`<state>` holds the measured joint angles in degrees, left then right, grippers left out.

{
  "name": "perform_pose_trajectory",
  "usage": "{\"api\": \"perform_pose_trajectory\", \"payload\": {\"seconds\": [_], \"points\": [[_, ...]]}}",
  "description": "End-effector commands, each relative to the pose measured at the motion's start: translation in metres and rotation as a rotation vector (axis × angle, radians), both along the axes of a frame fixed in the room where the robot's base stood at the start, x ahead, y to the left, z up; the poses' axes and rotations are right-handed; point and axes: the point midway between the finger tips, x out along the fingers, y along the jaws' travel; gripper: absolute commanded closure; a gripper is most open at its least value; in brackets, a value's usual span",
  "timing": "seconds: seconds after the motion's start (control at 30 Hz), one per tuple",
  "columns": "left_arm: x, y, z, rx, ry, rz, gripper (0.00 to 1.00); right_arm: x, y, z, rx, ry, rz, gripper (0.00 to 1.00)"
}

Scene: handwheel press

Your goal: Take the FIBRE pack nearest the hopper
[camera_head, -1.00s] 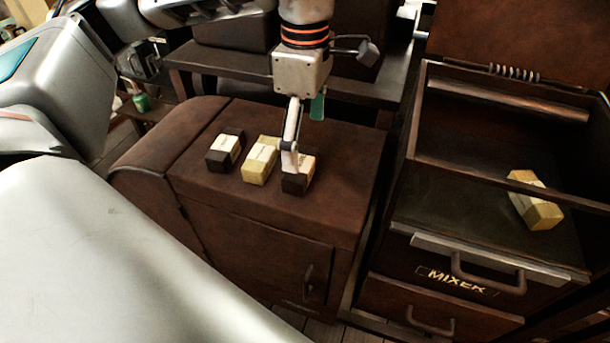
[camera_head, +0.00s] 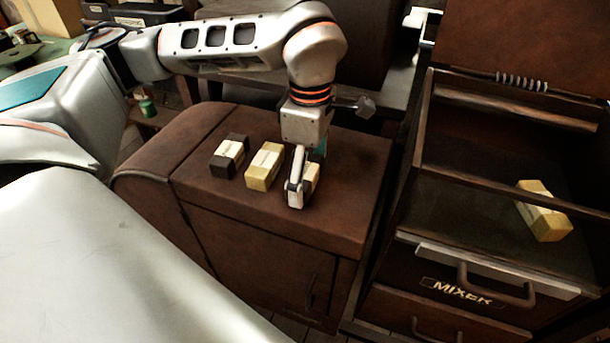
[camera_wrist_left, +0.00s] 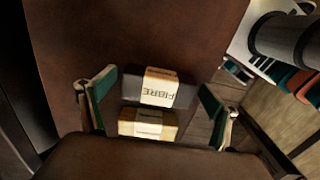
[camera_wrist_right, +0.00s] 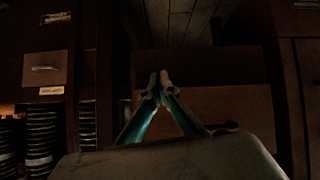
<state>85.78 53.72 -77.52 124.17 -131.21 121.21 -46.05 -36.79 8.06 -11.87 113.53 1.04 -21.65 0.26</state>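A dark pack with a cream label reading FIBRE (camera_wrist_left: 158,88) lies on the brown cabinet top (camera_head: 345,210). In the head view this right-hand pack (camera_head: 311,183) is partly hidden by my left gripper (camera_head: 298,192). My left gripper is open, with one finger on each side of this pack in the left wrist view (camera_wrist_left: 157,97); contact cannot be told. A yellow pack (camera_head: 263,167) lies beside it, and another dark pack with a cream label (camera_head: 229,157) lies further left, its lettering unreadable. My right gripper (camera_wrist_right: 159,78) is shut and empty, away from the packs.
An open-topped dark bin marked MIXER (camera_head: 457,291) stands to the right, with a yellow pack (camera_head: 543,211) lying inside. A gap separates it from the cabinet. The cabinet top in front of and right of the packs is clear.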

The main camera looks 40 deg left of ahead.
Motion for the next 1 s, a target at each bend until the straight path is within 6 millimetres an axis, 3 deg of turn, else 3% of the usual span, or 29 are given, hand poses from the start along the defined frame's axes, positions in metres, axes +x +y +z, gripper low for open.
{"api": "perform_pose_trajectory", "payload": {"seconds": [0.03,0.1,0.13,0.47,0.63,0.87,1.0], "points": [[0.000,0.000,0.000,0.000,0.000,0.000,0.28,0.000,0.000,0.000,0.000,-0.001,0.000,1.00],[0.000,0.000,0.000,0.000,0.000,0.000,0.47,0.000,0.000,0.000,0.000,-0.001,0.000,1.00],[0.000,0.000,0.000,0.000,0.000,0.000,0.50,0.000,0.000,0.000,0.000,-0.001,0.000,1.00],[0.000,0.000,0.001,0.000,0.000,0.000,0.50,0.001,0.000,0.001,0.002,-0.003,0.000,1.00],[0.001,0.000,0.012,0.000,-0.002,-0.001,0.50,0.001,0.000,0.003,0.003,-0.005,-0.001,1.00],[0.002,0.000,0.053,0.000,-0.007,0.001,0.50,0.003,0.001,0.009,0.007,-0.008,-0.002,1.00],[0.001,0.000,0.093,0.000,-0.009,0.001,0.50,0.003,0.003,0.013,0.013,-0.010,-0.001,1.00]]}}
